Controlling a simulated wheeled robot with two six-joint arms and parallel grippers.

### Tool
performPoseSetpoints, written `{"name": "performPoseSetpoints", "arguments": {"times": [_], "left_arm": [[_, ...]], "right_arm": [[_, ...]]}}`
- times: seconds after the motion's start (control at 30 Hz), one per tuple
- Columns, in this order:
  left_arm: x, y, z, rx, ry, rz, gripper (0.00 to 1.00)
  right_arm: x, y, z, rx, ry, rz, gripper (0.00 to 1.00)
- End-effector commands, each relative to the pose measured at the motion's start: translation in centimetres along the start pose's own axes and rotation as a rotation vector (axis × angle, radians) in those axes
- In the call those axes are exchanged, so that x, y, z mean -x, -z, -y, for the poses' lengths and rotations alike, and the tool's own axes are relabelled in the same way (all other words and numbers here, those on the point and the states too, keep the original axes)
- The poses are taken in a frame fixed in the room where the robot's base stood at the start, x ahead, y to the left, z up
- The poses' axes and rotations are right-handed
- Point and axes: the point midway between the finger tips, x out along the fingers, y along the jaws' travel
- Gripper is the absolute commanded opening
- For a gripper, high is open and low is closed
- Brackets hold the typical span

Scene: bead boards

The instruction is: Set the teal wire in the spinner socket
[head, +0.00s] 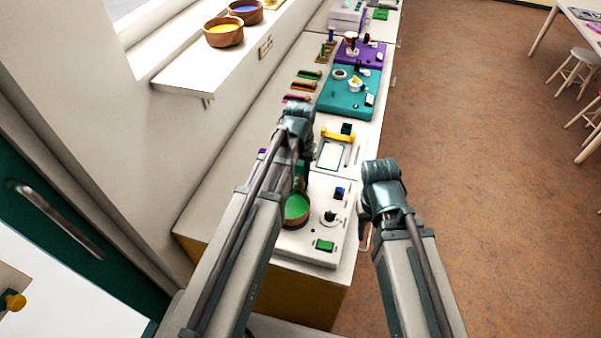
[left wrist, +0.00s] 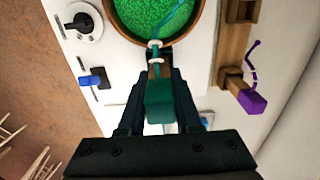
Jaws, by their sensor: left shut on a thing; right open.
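The teal wire (left wrist: 158,95) has a block-shaped teal end and a thin curved strand with white pieces near its base. My left gripper (left wrist: 155,85) is shut on the block. The strand reaches over the wooden bowl of green beads (left wrist: 155,12); I cannot tell whether it touches the beads. The bowl (head: 296,210) sits on a white board (head: 300,249) in the head view, with my left gripper (head: 301,170) just above its far side. The spinner socket cannot be made out. My right gripper (head: 364,212) is open, beside the board's right edge, its fingers mostly hidden.
A black knob (left wrist: 84,24) and a blue switch (left wrist: 90,80) stand beside the bowl. A green button (head: 325,246) is at the board's front. Teal (head: 345,101) and purple boards (head: 372,58) lie farther back.

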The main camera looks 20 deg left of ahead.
Motion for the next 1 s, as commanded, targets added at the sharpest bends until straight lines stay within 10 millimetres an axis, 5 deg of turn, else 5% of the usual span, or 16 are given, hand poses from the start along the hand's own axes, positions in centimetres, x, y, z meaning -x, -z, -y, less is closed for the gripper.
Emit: {"name": "performPoseSetpoints", "arguments": {"times": [0.8, 0.83, 1.0], "left_arm": [[-1.9, 0.0, 0.0, 0.0, 0.0, 0.0, 0.0], [-1.9, 0.0, 0.0, 0.0, 0.0, 0.0, 0.36], [-1.9, 0.0, 0.0, 0.0, 0.0, 0.0, 0.67]], "right_arm": [[-1.8, 0.1, 0.2, 0.0, 0.0, 0.0, 0.5], [-1.8, 0.1, 0.2, 0.0, 0.0, 0.0, 0.5], [-1.8, 0.1, 0.2, 0.0, 0.0, 0.0, 0.5]]}}
